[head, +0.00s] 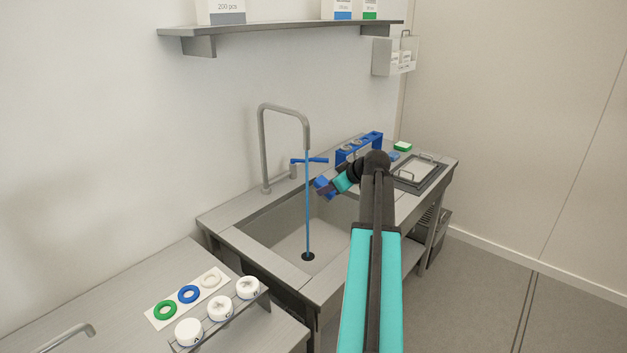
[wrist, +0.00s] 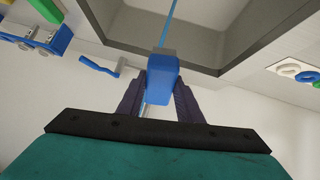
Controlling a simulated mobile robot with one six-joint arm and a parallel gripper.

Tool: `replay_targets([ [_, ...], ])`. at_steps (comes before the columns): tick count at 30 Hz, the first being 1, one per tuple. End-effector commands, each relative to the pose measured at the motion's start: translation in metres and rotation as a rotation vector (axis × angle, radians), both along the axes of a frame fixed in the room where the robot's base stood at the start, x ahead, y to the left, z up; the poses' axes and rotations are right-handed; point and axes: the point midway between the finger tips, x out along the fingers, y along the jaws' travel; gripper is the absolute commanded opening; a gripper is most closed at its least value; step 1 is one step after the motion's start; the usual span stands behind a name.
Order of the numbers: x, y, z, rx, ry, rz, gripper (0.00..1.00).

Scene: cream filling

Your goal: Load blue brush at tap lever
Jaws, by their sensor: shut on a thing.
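My gripper (head: 328,191) is over the sink, shut on the blue brush. The brush's blue block (wrist: 162,83) sits between my two dark fingers in the wrist view, with a grey end facing away. In the head view the blue brush (head: 321,184) shows just right of the water stream. The tap (head: 262,145) is a grey bent pipe behind the sink. Its blue tap lever (head: 311,160) points right, above and behind the brush; it also shows in the wrist view (wrist: 98,67), left of my fingers and apart from them.
A thin blue water stream (head: 307,215) falls into the sink basin (head: 275,235). A blue rack (head: 345,155), a green sponge (head: 402,146) and a tray with handles (head: 420,173) lie beyond my arm. White jars (head: 219,307) and coloured rings stand on the front-left counter.

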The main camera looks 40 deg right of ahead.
Motion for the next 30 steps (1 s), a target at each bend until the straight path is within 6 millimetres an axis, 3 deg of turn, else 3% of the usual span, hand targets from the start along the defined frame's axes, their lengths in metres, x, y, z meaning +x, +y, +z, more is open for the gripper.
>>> replay_targets([
  [13, -0.002, 0.001, 0.002, 0.000, 0.000, 0.000, 0.12],
  [30, -0.030, 0.008, 0.025, -0.001, -0.001, -0.001, 0.12],
])
